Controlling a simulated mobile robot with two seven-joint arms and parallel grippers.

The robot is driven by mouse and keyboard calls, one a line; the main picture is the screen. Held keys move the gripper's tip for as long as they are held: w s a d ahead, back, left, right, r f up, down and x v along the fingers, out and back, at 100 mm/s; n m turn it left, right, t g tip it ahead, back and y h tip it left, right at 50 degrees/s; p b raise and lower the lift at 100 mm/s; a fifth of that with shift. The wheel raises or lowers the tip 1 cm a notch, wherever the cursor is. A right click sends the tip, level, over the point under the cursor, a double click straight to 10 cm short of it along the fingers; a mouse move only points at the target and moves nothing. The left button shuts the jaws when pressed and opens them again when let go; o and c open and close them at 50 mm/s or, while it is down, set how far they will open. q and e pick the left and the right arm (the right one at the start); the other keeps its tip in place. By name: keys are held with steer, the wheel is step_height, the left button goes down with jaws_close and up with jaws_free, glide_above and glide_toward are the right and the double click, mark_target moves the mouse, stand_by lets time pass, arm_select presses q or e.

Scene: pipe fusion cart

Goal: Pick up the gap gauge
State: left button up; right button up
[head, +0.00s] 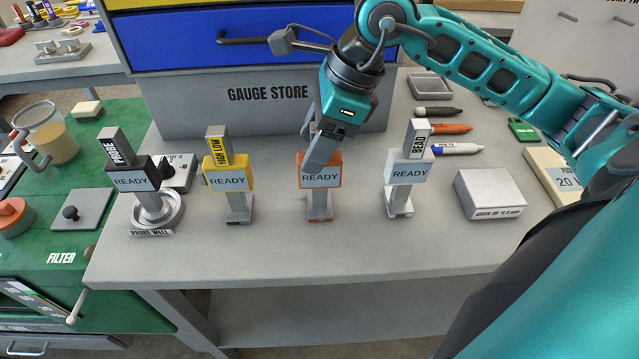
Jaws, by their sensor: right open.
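Four upright gauges with READY tags stand in a row on the grey bench. The third from the left is an orange-bodied gauge (305,168); its top label is hidden behind my right gripper, so I cannot read whether it says gap. The others are a black one marked PROBE (125,166), a yellow one marked HIGH LOW (213,163) and a white one marked BEAD (402,158). My right gripper (322,150) is open, pointing down at the top of the orange gauge. I cannot tell whether its fingers touch it. My left gripper is out of view.
The gauge store (270,115) with a blue drawer stands behind the row. Markers (457,149) and a grey box (489,193) lie to the right. The probe gauge stands in a round well (172,212). The bench front (310,252) is clear.

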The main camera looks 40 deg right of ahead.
steer(key=shift+f, duration=0.15)
jaws_close()
stand_by(0.4)
